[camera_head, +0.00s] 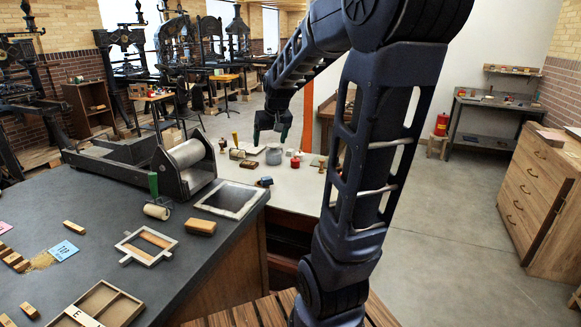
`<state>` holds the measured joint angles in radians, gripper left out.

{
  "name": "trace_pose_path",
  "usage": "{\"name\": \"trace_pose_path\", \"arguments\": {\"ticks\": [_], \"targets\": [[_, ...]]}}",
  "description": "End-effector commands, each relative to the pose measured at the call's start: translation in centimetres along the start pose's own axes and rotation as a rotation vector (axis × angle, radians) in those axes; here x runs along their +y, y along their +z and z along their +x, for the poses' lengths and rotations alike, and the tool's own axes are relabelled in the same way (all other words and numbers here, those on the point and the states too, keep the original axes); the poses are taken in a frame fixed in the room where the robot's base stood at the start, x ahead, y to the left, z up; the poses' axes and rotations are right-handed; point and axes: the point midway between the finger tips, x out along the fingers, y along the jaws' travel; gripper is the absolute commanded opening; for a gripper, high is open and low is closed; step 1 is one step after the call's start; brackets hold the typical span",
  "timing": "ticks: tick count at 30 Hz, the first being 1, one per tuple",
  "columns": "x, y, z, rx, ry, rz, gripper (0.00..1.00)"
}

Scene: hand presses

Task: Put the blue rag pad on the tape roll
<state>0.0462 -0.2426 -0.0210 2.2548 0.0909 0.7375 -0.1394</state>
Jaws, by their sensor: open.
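My gripper (270,138) hangs fingers-down over the pale table (225,136), open, with nothing visible between its fingers. It is above and just behind a grey pot (273,156). A small dark blue thing (264,182) lies near the table's left edge, close to the dark counter; it may be the blue rag pad, but it is too small to be sure. I cannot pick out the tape roll with certainty among the small things right of the pot; my arm hides part of that side.
A red-topped thing (295,162) and a brown block (249,165) stand near the pot. The dark counter (100,225) in front bears a roller press (188,158), a frame (147,245) and a wooden block (201,227). Open floor lies at right.

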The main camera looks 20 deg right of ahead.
Motion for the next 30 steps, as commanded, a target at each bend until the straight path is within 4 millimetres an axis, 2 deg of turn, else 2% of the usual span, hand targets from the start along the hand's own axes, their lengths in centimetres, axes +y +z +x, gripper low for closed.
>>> {"name": "trace_pose_path", "arguments": {"ticks": [1, 3, 9, 18, 24, 30], "targets": [[-0.3, 1.4, -1.2, 0.006, 0.001, -0.002, 0.78], [-0.7, 3.3, -2.5, 0.005, 0.002, -0.001, 0.78], [-1.6, 8.8, -5.5, 0.005, 0.011, -0.002, 0.78], [-2.4, 16.9, -8.1, 0.006, 0.03, 0.003, 0.78], [-2.5, 19.9, -8.6, 0.004, 0.04, 0.006, 0.78], [-2.5, 20.6, -8.6, 0.003, 0.042, 0.007, 0.78]]}}
